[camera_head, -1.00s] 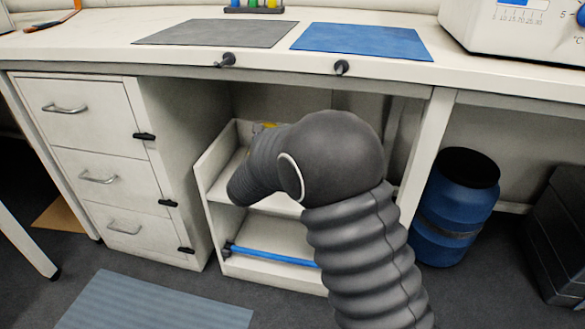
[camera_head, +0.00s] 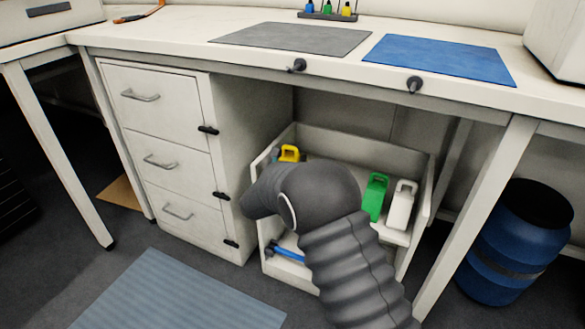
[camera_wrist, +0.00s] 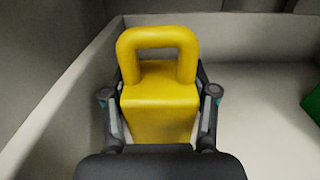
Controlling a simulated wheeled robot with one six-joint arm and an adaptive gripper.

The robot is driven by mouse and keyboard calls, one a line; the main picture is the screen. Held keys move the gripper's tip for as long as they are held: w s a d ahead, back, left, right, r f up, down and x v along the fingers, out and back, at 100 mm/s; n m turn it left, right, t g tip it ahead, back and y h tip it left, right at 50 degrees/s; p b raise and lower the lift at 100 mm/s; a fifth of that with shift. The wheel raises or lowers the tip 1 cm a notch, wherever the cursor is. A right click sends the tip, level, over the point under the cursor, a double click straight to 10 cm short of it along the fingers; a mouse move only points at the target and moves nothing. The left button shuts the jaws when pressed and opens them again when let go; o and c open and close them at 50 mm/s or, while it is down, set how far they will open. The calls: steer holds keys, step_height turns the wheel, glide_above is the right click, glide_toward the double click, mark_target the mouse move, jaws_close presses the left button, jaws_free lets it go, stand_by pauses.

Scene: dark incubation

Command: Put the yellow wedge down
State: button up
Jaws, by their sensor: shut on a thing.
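The yellow wedge (camera_wrist: 160,110) has a block body with a loop handle on top. In the wrist view it sits between the two fingers of my gripper (camera_wrist: 160,118), which is shut on its sides. In the head view the yellow wedge (camera_head: 289,154) shows above my dark arm, at the left end of the white shelf cart (camera_head: 327,133) under the bench. I cannot tell whether its base touches the shelf.
A green wedge (camera_head: 375,197) and a white wedge (camera_head: 402,205) stand on the cart's upper shelf at the right. A blue bar (camera_head: 288,253) lies on the lower shelf. White drawers (camera_head: 155,150) stand left, a blue drum (camera_head: 515,240) right. The shelf right of the yellow wedge looks clear.

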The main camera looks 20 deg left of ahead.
steer(key=shift+f, duration=1.65)
steer(key=shift+f, duration=0.15)
steer(key=o, duration=1.4)
steer(key=shift+c, duration=0.2)
steer(key=s, duration=1.2)
steer(key=shift+a, duration=0.4)
